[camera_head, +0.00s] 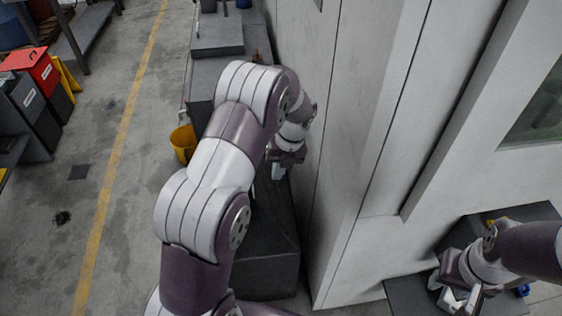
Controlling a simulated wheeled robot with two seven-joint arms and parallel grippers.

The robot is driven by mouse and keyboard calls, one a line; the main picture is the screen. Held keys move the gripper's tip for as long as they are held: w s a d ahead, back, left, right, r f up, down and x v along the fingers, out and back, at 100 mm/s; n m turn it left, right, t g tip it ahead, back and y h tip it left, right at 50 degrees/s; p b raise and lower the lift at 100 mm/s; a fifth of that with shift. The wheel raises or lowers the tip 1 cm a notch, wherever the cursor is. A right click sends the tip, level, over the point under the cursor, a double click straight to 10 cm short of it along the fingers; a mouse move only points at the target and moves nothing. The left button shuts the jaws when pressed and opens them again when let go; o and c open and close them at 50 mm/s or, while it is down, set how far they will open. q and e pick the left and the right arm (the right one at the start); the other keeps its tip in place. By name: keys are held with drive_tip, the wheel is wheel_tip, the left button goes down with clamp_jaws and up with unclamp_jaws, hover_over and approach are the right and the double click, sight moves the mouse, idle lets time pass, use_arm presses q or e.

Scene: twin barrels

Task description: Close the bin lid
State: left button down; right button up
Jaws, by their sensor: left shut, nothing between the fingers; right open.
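My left arm reaches up the middle of the view, and its gripper (279,171) is shut and empty beside the pale wall, above a long dark grey unit (265,268). My arm hides much of this unit, and I cannot tell whether it has a lid. My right gripper (456,299) is open at the lower right, near a dark surface. A bin with a red top (30,62) and a white label stands at the far left, well away from both grippers. I cannot tell which container is the task's bin.
A tall pale wall (350,130) stands between my two grippers. A yellow bucket (183,143) stands on the floor left of my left arm. Dark grey bins (30,110) and a shelf are at the left edge. The concrete floor around the yellow line (122,135) is mostly clear.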

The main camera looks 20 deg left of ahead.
sight(260, 191)
use_arm(q)
drive_tip(key=s+a+f+p, duration=0.1)
drive_tip(key=s+a+f, duration=0.1)
drive_tip(key=a+f, duration=0.1)
drive_tip(key=shift+s+a+f+p, duration=0.2)
drive_tip(key=shift+a+p, duration=0.05)
drive_tip(key=shift+p, duration=0.1)
drive_tip(key=shift+d, duration=0.1)
drive_tip(key=shift+w, duration=0.1)
